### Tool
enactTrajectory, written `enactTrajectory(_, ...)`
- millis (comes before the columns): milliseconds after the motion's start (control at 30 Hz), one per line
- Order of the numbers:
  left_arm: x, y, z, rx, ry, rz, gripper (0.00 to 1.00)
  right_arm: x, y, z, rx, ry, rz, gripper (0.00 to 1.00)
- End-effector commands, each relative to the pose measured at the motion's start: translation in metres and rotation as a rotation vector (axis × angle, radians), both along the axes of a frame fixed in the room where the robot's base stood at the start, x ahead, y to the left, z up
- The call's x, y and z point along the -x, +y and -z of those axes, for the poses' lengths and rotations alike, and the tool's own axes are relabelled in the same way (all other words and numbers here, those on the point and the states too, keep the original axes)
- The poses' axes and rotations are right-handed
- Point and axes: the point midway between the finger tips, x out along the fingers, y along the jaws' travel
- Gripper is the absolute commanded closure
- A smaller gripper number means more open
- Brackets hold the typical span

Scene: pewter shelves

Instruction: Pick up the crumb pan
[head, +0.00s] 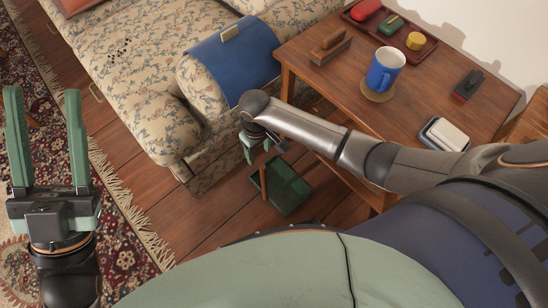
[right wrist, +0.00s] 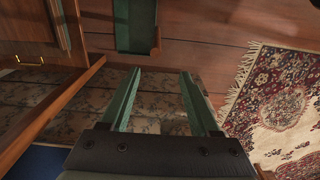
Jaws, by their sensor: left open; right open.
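The crumb pan appears to be the dark green tray-like pan (head: 287,187) on the wooden floor, between the sofa and the side table. A short wooden bar shows at its left side. In the right wrist view the green pan (right wrist: 133,24) is at the top, beyond the fingertips. My right gripper (head: 258,150) is above and slightly left of the pan, apart from it, pointing down beside the sofa arm. Its fingers are open and empty in the right wrist view (right wrist: 162,73). My left gripper (head: 42,92) is open and empty over the patterned rug, far left of the pan.
The floral sofa (head: 150,115) with a blue arm cover (head: 235,60) stands left of my right forearm. The wooden side table (head: 330,85) is close on the right, holding a blue mug (head: 384,72) and a tray (head: 428,50). Crumbs (head: 120,48) lie on the sofa. Floor is bare around the pan.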

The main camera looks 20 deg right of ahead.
Motion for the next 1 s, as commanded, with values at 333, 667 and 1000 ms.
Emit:
enactTrajectory(333,0.002,-0.003,0.032,0.023,0.005,0.035,0.5,-0.001,-0.003,0.058,0.014,0.009,0.001,0.37)
enactTrajectory(667,0.002,-0.004,0.044,0.037,0.02,0.052,0.5,-0.002,-0.003,0.079,0.011,0.007,0.0,0.37)
enactTrajectory(1000,0.0,-0.006,0.079,0.049,0.046,0.071,0.5,-0.003,-0.007,0.124,0.013,0.007,0.001,0.37)
